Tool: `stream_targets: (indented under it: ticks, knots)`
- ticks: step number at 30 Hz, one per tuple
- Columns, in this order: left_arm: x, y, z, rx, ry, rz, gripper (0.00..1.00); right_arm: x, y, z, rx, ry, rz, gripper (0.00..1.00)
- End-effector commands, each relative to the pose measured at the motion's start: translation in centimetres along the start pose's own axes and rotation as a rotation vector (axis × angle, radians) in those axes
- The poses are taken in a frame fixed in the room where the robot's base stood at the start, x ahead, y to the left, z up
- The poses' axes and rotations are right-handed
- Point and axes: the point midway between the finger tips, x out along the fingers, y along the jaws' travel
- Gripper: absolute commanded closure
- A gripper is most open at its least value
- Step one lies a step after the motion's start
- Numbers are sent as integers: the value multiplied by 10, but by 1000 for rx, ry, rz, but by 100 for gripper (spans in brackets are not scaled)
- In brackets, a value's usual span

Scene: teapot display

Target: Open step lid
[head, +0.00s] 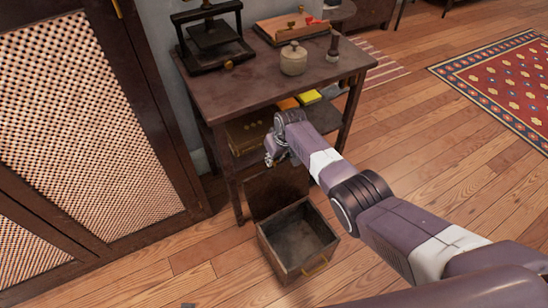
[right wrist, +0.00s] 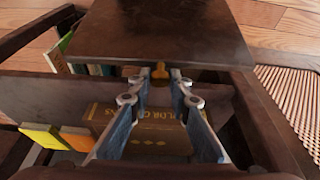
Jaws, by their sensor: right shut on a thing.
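The step box (head: 288,273) stands on the floor beside the small table, its inside bare and a gold handle on its front. Its dark brown lid (head: 276,192) is raised, standing up at the box's back edge in the head view. The lid also fills the top of the right wrist view (right wrist: 165,35). My right gripper (head: 270,160) is at the top of the raised lid. My left gripper is not in view.
The dark table (head: 265,85) stands just behind the lid. Its lower shelf holds a brown lettered box (right wrist: 150,130) and yellow and orange things (head: 309,97). A cane-panelled cabinet (head: 80,120) stands at the left. Wooden floor (head: 420,140) is clear at the right.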

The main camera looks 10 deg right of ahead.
Motion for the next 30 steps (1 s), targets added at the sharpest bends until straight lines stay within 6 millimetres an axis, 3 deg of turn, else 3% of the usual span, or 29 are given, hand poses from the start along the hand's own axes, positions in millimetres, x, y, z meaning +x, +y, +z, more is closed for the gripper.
stream_targets:
  ticks: [11, 12, 17, 30]
  knots:
    - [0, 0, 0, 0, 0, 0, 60, -1, 0, -4, 0, 10, 0, 100]
    - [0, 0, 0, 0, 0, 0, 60, -2, 0, -4, 0, 10, 1, 81]
    - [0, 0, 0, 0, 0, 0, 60, -1, 0, -3, 0, 7, 0, 65]
    - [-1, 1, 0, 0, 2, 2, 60, -6, 0, -2, 0, 4, 0, 65]
